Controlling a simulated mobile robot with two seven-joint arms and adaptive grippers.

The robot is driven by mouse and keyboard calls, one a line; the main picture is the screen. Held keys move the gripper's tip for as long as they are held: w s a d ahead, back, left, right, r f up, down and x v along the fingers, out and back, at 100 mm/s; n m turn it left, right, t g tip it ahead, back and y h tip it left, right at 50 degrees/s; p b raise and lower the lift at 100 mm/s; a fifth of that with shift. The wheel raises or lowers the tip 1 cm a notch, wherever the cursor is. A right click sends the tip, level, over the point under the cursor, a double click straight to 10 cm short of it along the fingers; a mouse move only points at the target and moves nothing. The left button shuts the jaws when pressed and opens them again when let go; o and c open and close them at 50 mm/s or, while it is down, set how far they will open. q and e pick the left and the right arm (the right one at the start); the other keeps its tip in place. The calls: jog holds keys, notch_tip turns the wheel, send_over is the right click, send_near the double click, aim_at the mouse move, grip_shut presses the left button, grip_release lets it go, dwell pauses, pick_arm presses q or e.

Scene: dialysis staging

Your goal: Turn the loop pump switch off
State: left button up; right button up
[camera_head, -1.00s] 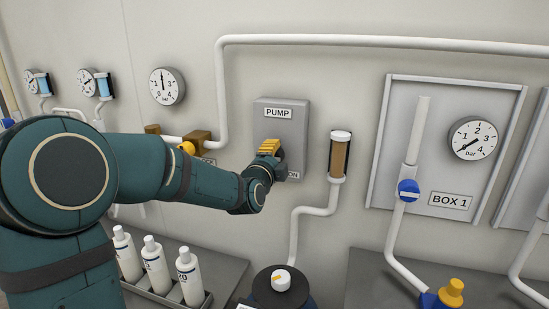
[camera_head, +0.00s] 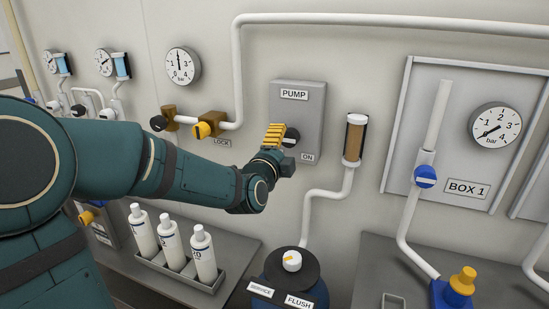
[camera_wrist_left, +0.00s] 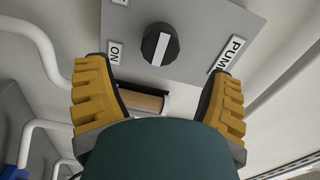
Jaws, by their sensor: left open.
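The grey pump box (camera_head: 312,110) is on the wall, with a PUMP label on top and an ON label at lower right. Its black round switch knob (camera_head: 292,137) has a white bar, lying roughly level in the head view. My left gripper (camera_head: 275,135) is in front of the box, its yellow fingers just left of the knob and partly covering it. In the left wrist view my left gripper (camera_wrist_left: 158,68) is open and empty, with the knob (camera_wrist_left: 160,45) ahead between the fingertips, apparently apart from them. A third label at that view's top edge is cut off. My right gripper is not in view.
A brown-filled cylinder (camera_head: 354,140) and white pipe are right of the box. A yellow valve marked LOCK (camera_head: 208,129) is left. Below are bottles in a rack (camera_head: 180,270) and a white-knobbed drum (camera_head: 291,262). The BOX 1 panel (camera_head: 462,100) is farther right.

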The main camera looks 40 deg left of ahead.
pick_arm(q)
jog(key=v, duration=0.5)
jog(key=shift+s+d, duration=0.1)
jog(key=shift+s, duration=0.3)
